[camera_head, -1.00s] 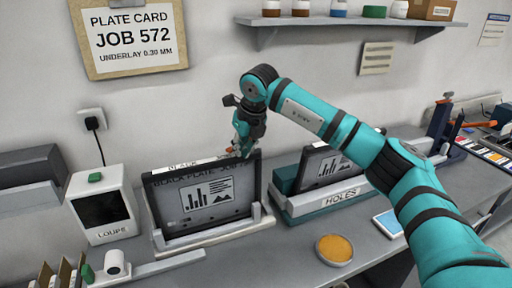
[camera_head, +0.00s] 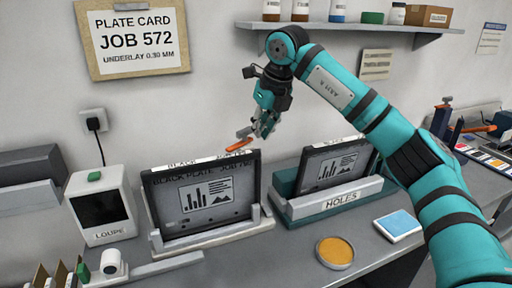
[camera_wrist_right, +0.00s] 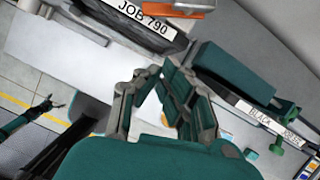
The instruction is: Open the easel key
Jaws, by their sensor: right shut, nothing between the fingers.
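The easel key appears to be the orange lever (camera_head: 240,144) at the top edge of the framed black plate (camera_head: 205,197), on the white easel stand (camera_head: 215,237). In the right wrist view an orange bar (camera_wrist_right: 188,12) lies beside a dark edge labelled JOB 790 (camera_wrist_right: 145,15). My right gripper (camera_head: 264,132) is shut and empty, just right of and above the lever, seemingly apart from it. Its fingers (camera_wrist_right: 158,74) also show in the wrist view. What I take to be my left gripper (camera_wrist_right: 48,106) is small at that view's left; its jaws are unclear.
The HOLES stand (camera_head: 335,198) with a second dark plate is to the right. The loupe box (camera_head: 102,207) is left. A round orange dish (camera_head: 334,251) and a blue-topped pad (camera_head: 398,224) lie in front. The shelf (camera_head: 340,29) hangs above.

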